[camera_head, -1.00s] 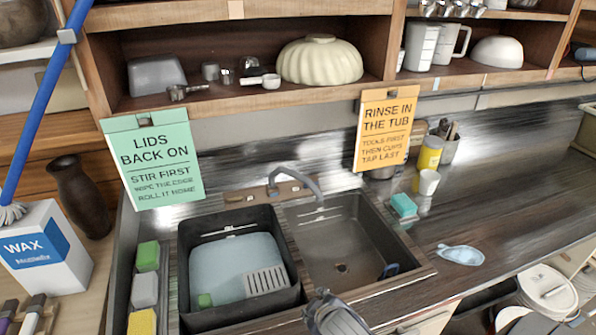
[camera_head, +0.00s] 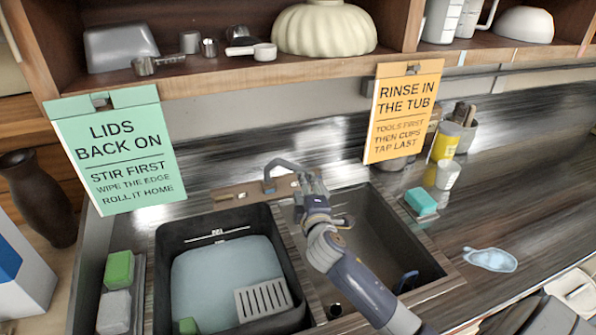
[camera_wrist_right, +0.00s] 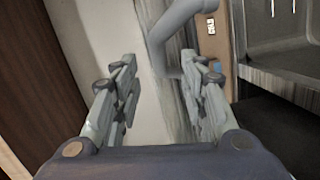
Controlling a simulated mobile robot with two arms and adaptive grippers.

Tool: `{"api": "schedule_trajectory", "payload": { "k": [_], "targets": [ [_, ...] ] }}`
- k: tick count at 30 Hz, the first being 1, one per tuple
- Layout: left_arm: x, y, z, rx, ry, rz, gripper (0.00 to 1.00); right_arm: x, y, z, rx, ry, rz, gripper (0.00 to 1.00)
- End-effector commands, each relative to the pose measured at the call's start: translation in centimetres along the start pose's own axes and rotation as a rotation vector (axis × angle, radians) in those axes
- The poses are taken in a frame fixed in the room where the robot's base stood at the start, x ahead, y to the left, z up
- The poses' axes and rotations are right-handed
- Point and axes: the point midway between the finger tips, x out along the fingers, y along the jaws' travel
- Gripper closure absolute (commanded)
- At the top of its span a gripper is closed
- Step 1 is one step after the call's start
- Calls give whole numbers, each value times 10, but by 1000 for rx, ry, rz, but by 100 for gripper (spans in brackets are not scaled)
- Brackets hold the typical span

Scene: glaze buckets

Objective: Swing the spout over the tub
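The grey curved spout (camera_head: 283,164) rises from its mount behind the two basins and arcs right, toward the right-hand sink. Its far end is hidden behind my right gripper (camera_head: 310,182). The black tub (camera_head: 163,262) is to the left, holding pale bluish water. My right gripper is at the spout's outer end, above the right-hand sink. In the right wrist view my right gripper (camera_wrist_right: 158,66) is open, fingers apart, and the spout (camera_wrist_right: 172,28) shows just beyond and partly behind the right finger. I cannot tell whether they touch. My left gripper is not in view.
The right-hand sink (camera_head: 385,240) lies under my right arm. A shelf (camera_head: 230,76) with bowls and two hanging signs, green (camera_head: 118,150) and orange (camera_head: 403,112), overhangs the back. A teal sponge (camera_head: 420,200) lies right of the sink.

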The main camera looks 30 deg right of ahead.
Motion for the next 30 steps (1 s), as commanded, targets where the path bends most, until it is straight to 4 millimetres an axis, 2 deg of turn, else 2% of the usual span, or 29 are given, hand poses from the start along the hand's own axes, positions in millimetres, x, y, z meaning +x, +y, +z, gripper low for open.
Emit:
{"api": "schedule_trajectory", "payload": {
  "k": [6, 9, 13, 21, 30],
  "targets": [
    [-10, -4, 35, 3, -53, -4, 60, 29, 3, -1, 1, 0, 0, 60],
    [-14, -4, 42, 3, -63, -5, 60, 43, 3, -1, 2, 0, -1, 60],
    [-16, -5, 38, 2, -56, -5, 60, 60, 2, 0, 1, -1, -1, 60],
    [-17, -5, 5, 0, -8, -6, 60, 89, 1, 0, 2, 0, -2, 60],
    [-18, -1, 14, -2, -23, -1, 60, 99, 0, -1, 3, 1, -3, 60]
  ]
}}
